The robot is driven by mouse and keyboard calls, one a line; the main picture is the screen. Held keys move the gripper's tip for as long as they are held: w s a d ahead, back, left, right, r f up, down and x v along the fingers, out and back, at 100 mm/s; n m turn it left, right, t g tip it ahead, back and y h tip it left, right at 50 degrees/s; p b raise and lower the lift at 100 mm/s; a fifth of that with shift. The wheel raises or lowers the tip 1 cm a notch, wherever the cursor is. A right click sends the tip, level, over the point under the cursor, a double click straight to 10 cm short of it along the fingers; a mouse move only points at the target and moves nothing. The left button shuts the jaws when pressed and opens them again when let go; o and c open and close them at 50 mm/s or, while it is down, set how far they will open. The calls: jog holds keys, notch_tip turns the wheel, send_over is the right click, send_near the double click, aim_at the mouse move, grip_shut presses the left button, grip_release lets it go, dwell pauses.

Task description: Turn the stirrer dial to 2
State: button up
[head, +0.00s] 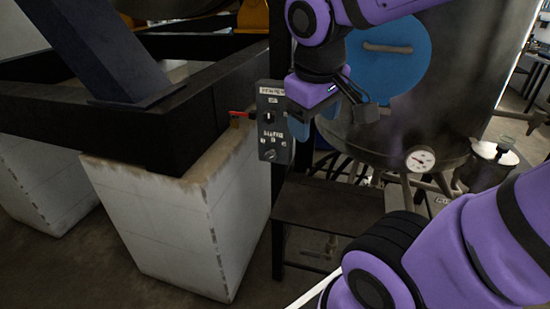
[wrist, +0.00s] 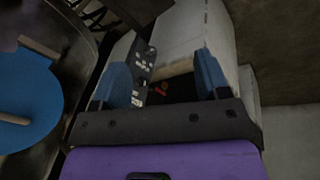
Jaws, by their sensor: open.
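A narrow grey control panel (head: 272,122) is mounted on a dark post left of the tank. A round knob (head: 271,155) sits near its lower end, with small marks above it. It looks like the stirrer dial, but its setting is too small to read. My gripper (head: 312,124) is open, with blue fingers, just right of the panel in the head view. In the wrist view, the panel (wrist: 142,66) shows close to the left finger, between the spread fingers of my gripper (wrist: 163,74). I cannot tell whether they touch. Nothing shows held.
A red lever (head: 238,114) sticks out left of the panel. The large metal tank (head: 455,80) with a blue disc (head: 400,75) and a gauge (head: 420,159) stands at right. A white block (head: 160,225) under dark beams is at left. A dark shelf (head: 320,215) is below.

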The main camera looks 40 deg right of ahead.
jog(key=w+d+f+n+g+h, duration=0.3)
jog(key=w+d+f+n+h, duration=0.65)
jog(key=w+f+h, duration=0.35)
jog(key=n+t+y, duration=0.1)
jog(key=n+t, duration=1.1)
jog(key=n, duration=0.2)
send_near(269, 158)
jog(key=x, duration=1.1)
jog(key=shift+d, duration=0.2)
jog(key=c, duration=0.9)
jog(key=shift+c, duration=0.2)
